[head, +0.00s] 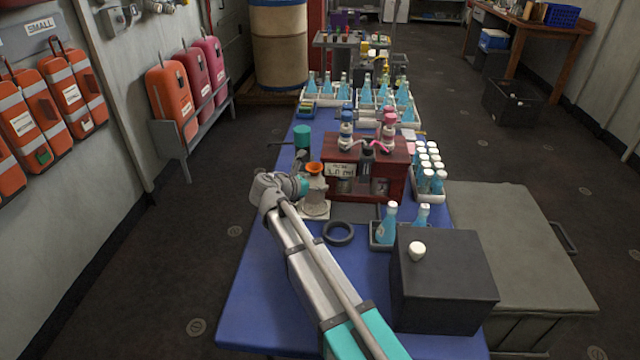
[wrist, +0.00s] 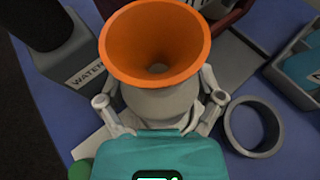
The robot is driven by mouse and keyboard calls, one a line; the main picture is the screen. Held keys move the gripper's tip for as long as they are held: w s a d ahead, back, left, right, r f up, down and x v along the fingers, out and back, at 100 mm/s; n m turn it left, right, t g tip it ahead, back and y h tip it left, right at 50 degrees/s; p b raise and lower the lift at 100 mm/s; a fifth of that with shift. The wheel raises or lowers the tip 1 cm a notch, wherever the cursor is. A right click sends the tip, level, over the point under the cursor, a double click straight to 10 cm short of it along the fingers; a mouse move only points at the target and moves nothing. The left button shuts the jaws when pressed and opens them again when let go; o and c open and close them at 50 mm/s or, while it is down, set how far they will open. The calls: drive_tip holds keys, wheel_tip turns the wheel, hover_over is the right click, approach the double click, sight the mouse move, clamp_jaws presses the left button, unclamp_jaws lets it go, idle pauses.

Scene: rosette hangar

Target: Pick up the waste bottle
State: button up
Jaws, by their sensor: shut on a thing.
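A pale grey bottle (wrist: 158,104) with a wide orange funnel (wrist: 155,45) in its mouth stands between the fingers of my gripper (wrist: 161,112). The fingers are shut on its body from both sides, just under the funnel. In the head view, my gripper (head: 306,187) reaches the bottle (head: 316,190) from the left, with the orange funnel (head: 314,168) on top. The bottle looks upright. No label shows on it, and its base is partly hidden, so I cannot tell whether it touches the pale mat below.
A dark container (wrist: 75,52) labelled "WATER" stands close on the left in the wrist view. A black ring (head: 338,233) lies on the blue table (head: 252,300). A wooden rack (head: 340,193), a small bottle tray (head: 378,246) and a dark box (head: 445,290) stand to the right.

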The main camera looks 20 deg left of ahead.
drive_tip(key=s+r+p, duration=0.9)
drive_tip(key=s+r, duration=0.1)
drive_tip(key=s, duration=0.4)
drive_tip(key=shift+a, duration=0.15)
idle(0.4)
